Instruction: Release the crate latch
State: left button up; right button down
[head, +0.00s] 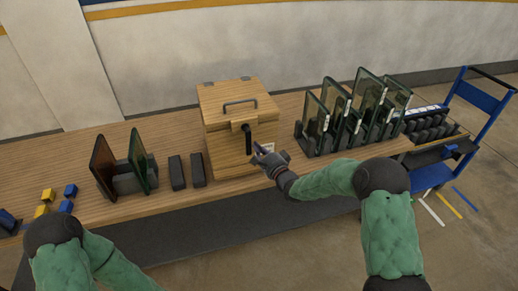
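The wooden crate (212,106) stands closed on the table, with a dark bar handle on its lid. Its latch (248,138) is a dark upright lever on a wooden block at the front face. My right gripper (259,149) is at the crate's front right, just right of and below the latch lever. Its fingers are small and dark here, and I cannot tell whether they touch the lever or are open. My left arm comes in at the lower left; its gripper is not visible.
The table (180,207) also bears dark blocks (177,172) and framed panels (104,166) left of the crate. Several glass panels (368,98) stand in racks to the right. Yellow and blue cubes (70,190) lie at far left. A blue cart (474,103) stands beyond the right end.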

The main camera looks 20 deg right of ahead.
aim_at(249, 150)
jog(key=shift+a+f+m, duration=0.15)
jog(key=shift+a+m, duration=0.05)
jog(key=shift+m, duration=0.1)
jog(key=a+m+b, duration=0.1)
jog(key=m, duration=0.1)
jog(key=a+m+t+b, duration=0.1)
jog(key=m+b, duration=0.1)
jog(key=shift+a+f, duration=0.25)
jog(key=shift+f, duration=0.15)
jog(key=a+r+m+t+h+b, duration=0.1)
jog(key=a+r+m+b, duration=0.2)
jog(key=a+m+b, duration=0.2)
jog(key=shift+s+a+r+m+b, duration=0.15)
jog(key=shift+a+r+m+b, duration=0.35)
jog(key=shift+b, duration=1.4)
jog(key=shift+a, duration=0.1)
jog(key=shift+f, duration=0.15)
